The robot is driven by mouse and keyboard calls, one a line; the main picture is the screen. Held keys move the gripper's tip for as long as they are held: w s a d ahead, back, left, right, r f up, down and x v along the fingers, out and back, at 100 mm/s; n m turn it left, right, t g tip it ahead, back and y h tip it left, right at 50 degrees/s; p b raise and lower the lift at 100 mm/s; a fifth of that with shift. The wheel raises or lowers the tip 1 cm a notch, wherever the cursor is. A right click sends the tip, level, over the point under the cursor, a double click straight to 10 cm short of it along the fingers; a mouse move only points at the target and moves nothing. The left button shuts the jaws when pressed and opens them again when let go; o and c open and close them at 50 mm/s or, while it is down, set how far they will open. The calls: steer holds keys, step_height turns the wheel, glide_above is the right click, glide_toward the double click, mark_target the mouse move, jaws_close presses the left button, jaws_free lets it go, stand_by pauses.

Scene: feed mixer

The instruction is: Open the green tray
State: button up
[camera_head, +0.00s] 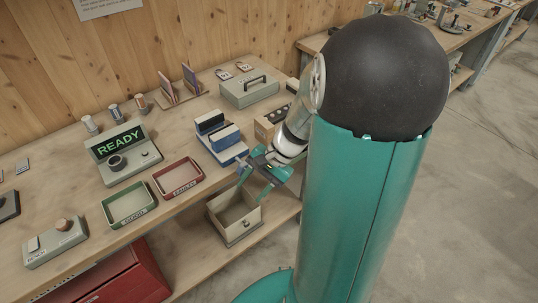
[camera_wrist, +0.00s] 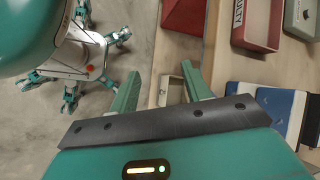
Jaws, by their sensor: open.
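The green tray (camera_head: 130,222) is a shallow, open-topped tray with a lettered front, on the bench near its front edge. Its inside looks empty. A similar red tray (camera_head: 180,193) stands just to its right and also shows in the wrist view (camera_wrist: 272,43). My gripper (camera_head: 254,184) is open and empty, well to the right of the green tray, by the bench's front edge. In the wrist view my two green fingers (camera_wrist: 162,88) are spread apart. I cannot make out the green tray in that view.
A beige open box (camera_head: 238,233) with a knob sits below the bench edge, under my fingers. A blue-and-white block item (camera_head: 222,145) lies near my gripper. A READY display box (camera_head: 124,150) stands behind the trays. A red cabinet (camera_head: 115,280) is underneath. Floor on the right is clear.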

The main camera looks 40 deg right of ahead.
steer(key=s+d+f+m+t+h, duration=0.25)
steer(key=d+f+m+t, duration=0.55)
steer(key=d+f+m, duration=0.4)
steer(key=s+d+f+m+t+h, duration=0.2)
steer(key=d+f+m+t+h, duration=0.2)
steer(key=d+f+m+t, duration=0.75)
steer(key=w+a+r+m+g, duration=0.1)
steer(key=w+a+m+g, duration=0.1)
steer(key=w, duration=1.1)
steer(key=shift+w+a+m+g, duration=0.25)
steer(key=shift+w+m+g, duration=0.2)
steer(key=shift+g, duration=0.2)
steer(key=shift+c, duration=0.2)
jaws_close()
